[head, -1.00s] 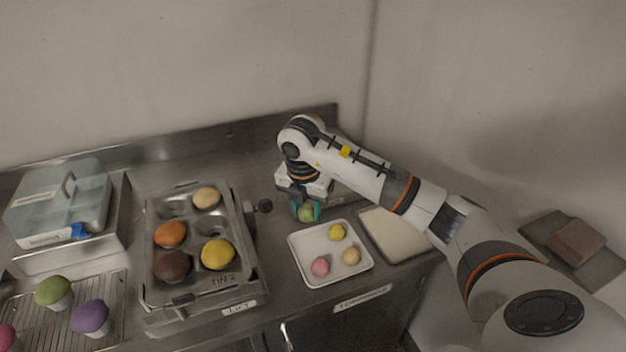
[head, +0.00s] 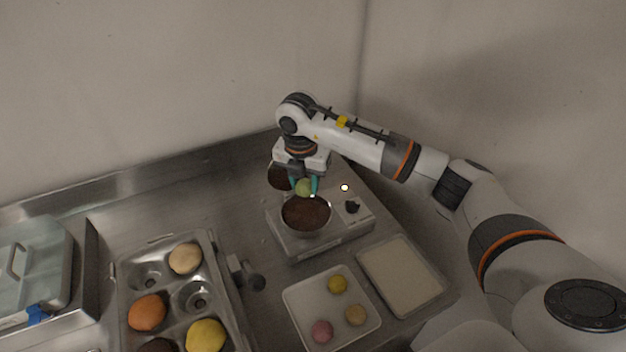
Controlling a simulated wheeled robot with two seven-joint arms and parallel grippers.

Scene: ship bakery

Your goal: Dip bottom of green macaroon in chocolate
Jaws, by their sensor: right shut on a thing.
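My right gripper (head: 304,186) is shut on the green macaroon (head: 303,187). It holds the macaroon above the back part of a round pot of dark brown chocolate (head: 306,213). The macaroon looks apart from the chocolate surface, though the exact height is hard to tell. The pot sits on a pale warmer unit (head: 345,232) with a black knob. A second dark round patch (head: 281,177) shows behind the gripper, partly hidden by it. My left gripper is not in view.
A white tray (head: 300,297) with yellow, pink and beige macaroons stands in front of the warmer. A pale flat tray (head: 402,275) lies to its right. A muffin tin (head: 228,310) with a side clamp stands left. A lidded box (head: 30,265) is far left.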

